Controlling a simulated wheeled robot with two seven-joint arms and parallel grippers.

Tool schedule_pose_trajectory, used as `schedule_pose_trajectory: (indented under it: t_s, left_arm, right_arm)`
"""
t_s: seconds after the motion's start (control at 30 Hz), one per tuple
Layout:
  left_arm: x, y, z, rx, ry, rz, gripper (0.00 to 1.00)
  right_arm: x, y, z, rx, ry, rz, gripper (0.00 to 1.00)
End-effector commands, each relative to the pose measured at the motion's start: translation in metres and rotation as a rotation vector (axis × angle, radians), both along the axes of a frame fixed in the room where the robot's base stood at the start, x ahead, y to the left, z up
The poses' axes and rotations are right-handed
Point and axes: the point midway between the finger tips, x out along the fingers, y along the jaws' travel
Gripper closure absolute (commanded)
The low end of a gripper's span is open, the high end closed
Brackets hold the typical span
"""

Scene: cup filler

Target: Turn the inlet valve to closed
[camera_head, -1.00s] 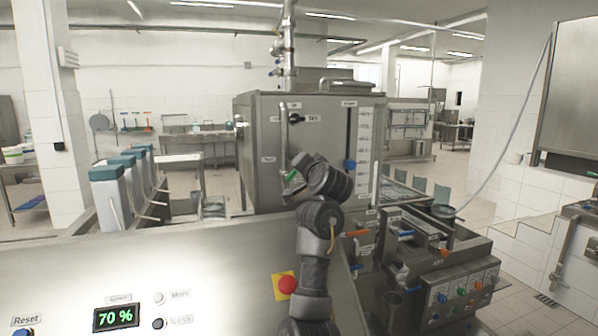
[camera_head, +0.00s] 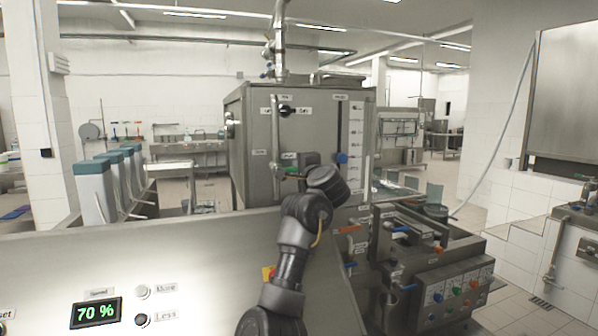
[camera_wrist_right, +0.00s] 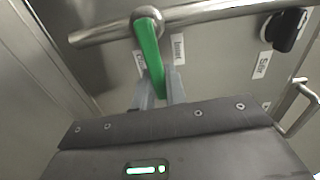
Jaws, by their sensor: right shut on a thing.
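The inlet valve is a ball valve with a green lever (camera_wrist_right: 149,52) on a steel pipe (camera_wrist_right: 205,15), which runs up the front of the steel tank (camera_head: 256,115). In the right wrist view the lever stands crosswise to the pipe, between a partly hidden label and one that reads like "Inlet". My right gripper (camera_wrist_right: 156,95) is shut on the lever's free end. In the head view the green lever (camera_head: 290,175) shows small beside my right gripper (camera_head: 300,172), pointing roughly sideways from the upright pipe. My left gripper is not in view.
A black knob (camera_wrist_right: 288,30) sits on the tank front near the valve. A blue slider (camera_head: 342,158) is right of my gripper. A panel showing 70 % (camera_head: 96,313) is at the lower left. A machine with coloured knobs (camera_head: 445,300) stands at the right.

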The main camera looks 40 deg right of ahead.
Motion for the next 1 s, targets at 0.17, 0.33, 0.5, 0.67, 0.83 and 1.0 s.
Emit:
schedule_pose_trajectory:
  t_s: [0.17,0.33,0.5,0.67,0.83,1.0]
  left_arm:
    - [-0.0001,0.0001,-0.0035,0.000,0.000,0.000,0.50]
    - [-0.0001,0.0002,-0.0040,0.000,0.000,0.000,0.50]
    - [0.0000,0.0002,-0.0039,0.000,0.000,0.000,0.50]
    - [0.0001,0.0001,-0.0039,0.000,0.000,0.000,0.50]
    - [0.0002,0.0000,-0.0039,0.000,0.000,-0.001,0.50]
    - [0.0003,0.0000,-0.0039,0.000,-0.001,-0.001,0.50]
  right_arm:
    - [0.0002,0.0002,-0.0025,0.039,-0.014,0.000,1.00]
    - [0.0003,0.0001,-0.0029,0.052,-0.018,0.000,1.00]
    - [0.0003,0.0001,-0.0031,0.054,-0.018,0.000,1.00]
    - [0.0002,0.0000,-0.0034,0.055,-0.018,0.000,1.00]
    - [0.0001,-0.0001,-0.0034,0.053,-0.018,0.000,0.65]
    - [0.0000,-0.0001,-0.0032,0.051,-0.017,0.000,0.65]
